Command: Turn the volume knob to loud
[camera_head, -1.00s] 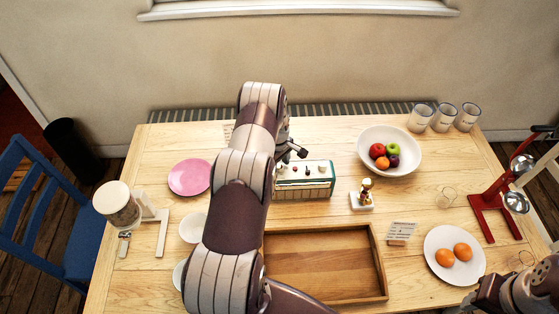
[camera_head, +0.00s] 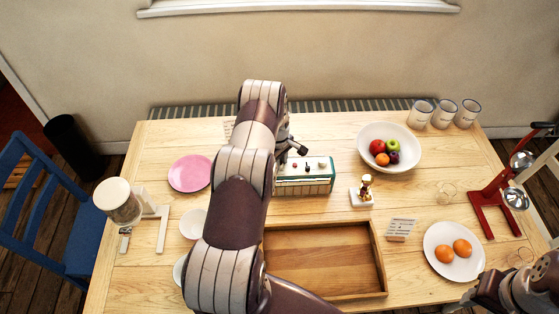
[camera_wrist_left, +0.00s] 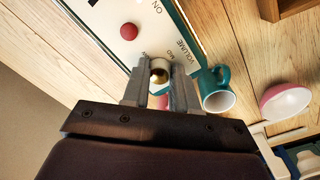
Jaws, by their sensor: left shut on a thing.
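The radio-like box (camera_head: 315,187) has a white top and green trim and stands mid-table. Its top carries a red button (camera_wrist_left: 128,31) and small knobs. My left gripper (camera_wrist_left: 160,80) is shut on this knob, with a finger on each side. The knob's pointer and exact setting cannot be read. In the head view my left gripper (camera_head: 293,149) is partly hidden by my arm. My right gripper is at the lower right edge, its fingers unclear (camera_head: 456,306).
A wooden tray (camera_head: 378,268) lies in front of the box. A small figurine (camera_head: 365,188) and a fruit bowl (camera_head: 372,137) stand to its right, a pink plate (camera_head: 189,173) to its left. The left wrist view shows a teal mug (camera_wrist_left: 213,82) and pink bowl (camera_wrist_left: 285,103).

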